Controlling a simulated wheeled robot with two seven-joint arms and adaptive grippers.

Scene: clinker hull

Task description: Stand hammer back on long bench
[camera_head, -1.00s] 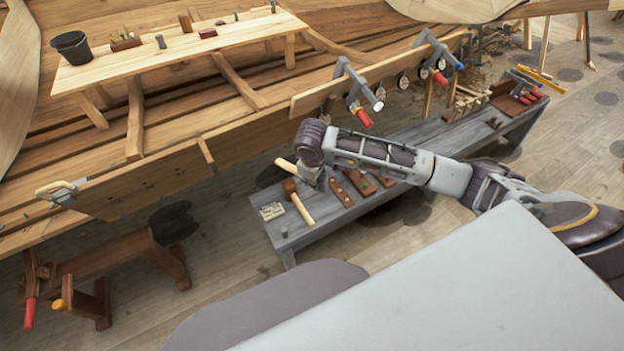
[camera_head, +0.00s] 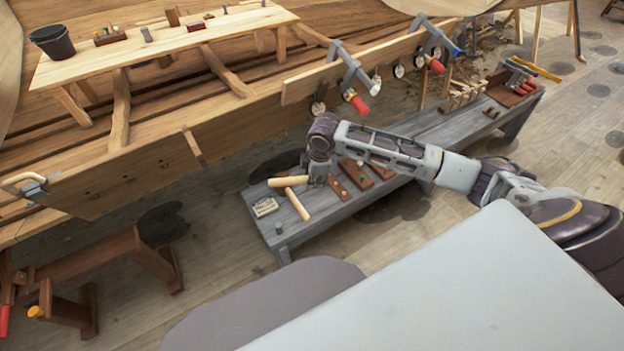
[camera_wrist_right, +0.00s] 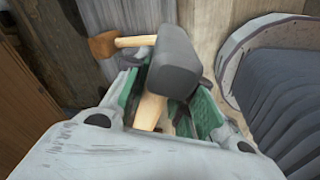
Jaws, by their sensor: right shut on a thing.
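The hammer has a dark grey head (camera_wrist_right: 175,66) and a pale wooden handle (camera_wrist_right: 149,111), which is between my right gripper's green-lined fingers in the wrist view. In the head view its handle (camera_head: 288,181) sticks out left, roughly level, from my right gripper (camera_head: 318,178); its head is hidden there. The gripper is shut on the hammer, low over the near-left end of the long grey bench (camera_head: 430,122). I cannot tell whether the hammer touches the bench. My left gripper is out of view.
A pale small block (camera_head: 265,207), a grey cup (camera_head: 278,228) and brown tools (camera_head: 355,173) are close by. The hull (camera_head: 225,135) rises behind.

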